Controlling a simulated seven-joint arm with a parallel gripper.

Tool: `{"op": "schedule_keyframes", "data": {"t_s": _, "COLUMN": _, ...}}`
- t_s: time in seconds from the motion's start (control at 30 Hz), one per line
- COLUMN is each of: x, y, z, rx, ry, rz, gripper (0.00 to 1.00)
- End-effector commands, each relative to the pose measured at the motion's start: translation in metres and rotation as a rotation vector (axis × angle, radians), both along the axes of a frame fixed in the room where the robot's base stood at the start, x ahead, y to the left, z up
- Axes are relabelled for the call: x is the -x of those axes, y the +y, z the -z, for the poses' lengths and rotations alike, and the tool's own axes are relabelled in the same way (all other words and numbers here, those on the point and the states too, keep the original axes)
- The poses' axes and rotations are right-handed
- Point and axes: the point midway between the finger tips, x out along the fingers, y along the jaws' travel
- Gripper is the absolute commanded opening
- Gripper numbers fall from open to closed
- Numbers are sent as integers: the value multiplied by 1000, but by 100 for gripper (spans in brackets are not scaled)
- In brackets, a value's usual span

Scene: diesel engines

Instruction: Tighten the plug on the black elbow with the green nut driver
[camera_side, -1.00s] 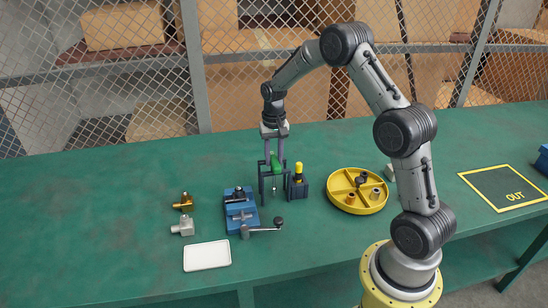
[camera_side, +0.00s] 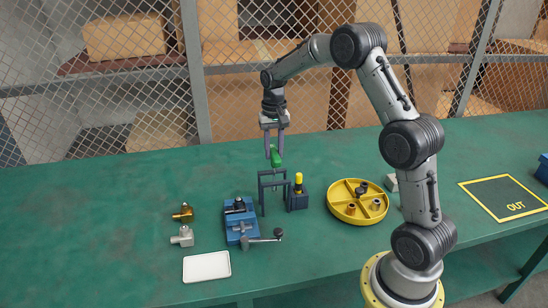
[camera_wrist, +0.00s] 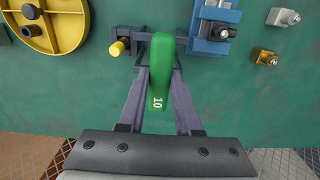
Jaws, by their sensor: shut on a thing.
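My gripper (camera_side: 275,152) is shut on the green nut driver (camera_side: 276,157), held upright above the dark rack (camera_side: 262,196). The wrist view shows the driver's green handle (camera_wrist: 160,75), marked 10, between the two fingers. Whether its lower end is clear of the rack is hard to tell. A blue vise (camera_side: 240,228) stands left of the rack; it also shows in the wrist view (camera_wrist: 209,46). A small dark part, seemingly the black elbow (camera_side: 238,204), sits in the vise.
A yellow-handled driver (camera_side: 298,180) stands in a dark holder right of the rack. A yellow divided tray (camera_side: 345,217) holds several small fittings. A brass elbow (camera_side: 183,213), a silver elbow (camera_side: 183,237) and a white tray (camera_side: 206,267) lie left. An OUT square (camera_side: 480,198) is far right.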

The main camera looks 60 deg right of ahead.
Motion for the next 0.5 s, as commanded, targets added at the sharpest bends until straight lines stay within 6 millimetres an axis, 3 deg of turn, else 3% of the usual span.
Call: {"op": "schedule_keyframes", "data": {"t_s": 0.5, "x": -1, "y": 0, "z": -48, "rx": 1, "ry": -4, "rz": 0, "gripper": 0}}
